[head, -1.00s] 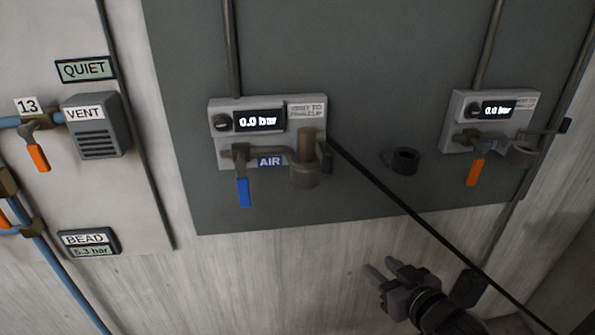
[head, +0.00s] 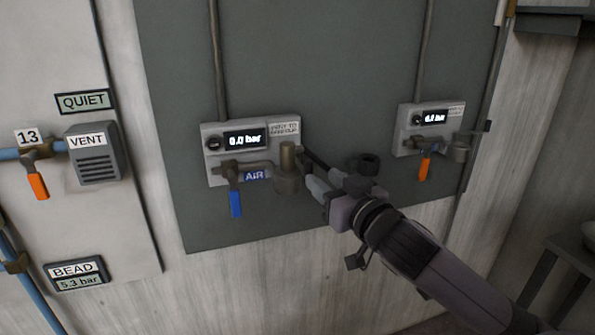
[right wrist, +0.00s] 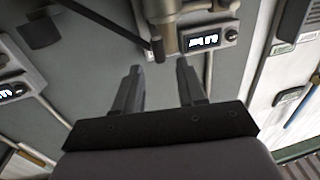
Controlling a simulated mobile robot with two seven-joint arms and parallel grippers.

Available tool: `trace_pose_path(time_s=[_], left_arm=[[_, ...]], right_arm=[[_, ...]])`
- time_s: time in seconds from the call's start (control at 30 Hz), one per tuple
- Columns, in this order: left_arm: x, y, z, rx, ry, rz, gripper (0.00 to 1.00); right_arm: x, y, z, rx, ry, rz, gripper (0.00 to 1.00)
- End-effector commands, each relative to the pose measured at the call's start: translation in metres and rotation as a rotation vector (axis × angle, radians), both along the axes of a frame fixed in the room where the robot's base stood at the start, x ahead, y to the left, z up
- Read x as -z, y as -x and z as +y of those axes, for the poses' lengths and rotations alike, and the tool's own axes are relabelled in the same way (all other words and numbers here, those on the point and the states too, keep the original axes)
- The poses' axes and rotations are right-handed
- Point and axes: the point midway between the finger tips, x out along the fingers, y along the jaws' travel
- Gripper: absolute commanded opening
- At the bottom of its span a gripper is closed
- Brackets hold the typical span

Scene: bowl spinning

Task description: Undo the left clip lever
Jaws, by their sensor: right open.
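The left wall unit (head: 211,170) has a dark display, a brass pipe, a blue-handled valve (head: 236,203) and an upright brass coupling (head: 288,165). The small dark clip lever (head: 304,157) is at the coupling's right side, partly hidden by my gripper. My right gripper (head: 308,170) is just right of the coupling, fingers pointing at it. In the right wrist view its open fingers (right wrist: 158,68) are apart and empty. A dark rod-like part (right wrist: 158,48) by the coupling (right wrist: 168,38) lies just beyond the fingertips; contact cannot be told. My left gripper is out of view.
A dark round holder (head: 369,163) is on the grey panel behind my wrist. A second unit (head: 404,140) with an orange-handled valve (head: 424,168) is to the right. VENT box (head: 97,165) stands left.

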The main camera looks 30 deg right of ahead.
Motion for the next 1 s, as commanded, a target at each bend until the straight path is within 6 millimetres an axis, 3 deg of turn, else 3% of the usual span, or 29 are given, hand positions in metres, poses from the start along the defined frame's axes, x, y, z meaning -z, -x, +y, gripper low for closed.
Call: trace_pose_path(time_s=[0.6,1.0], left_arm=[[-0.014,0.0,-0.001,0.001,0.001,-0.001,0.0],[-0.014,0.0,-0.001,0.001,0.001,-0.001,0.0]], right_arm=[[-0.001,-0.064,-0.005,0.001,-0.001,0.0,0.4],[0.0,-0.07,-0.005,0.0,-0.001,0.001,0.4]])
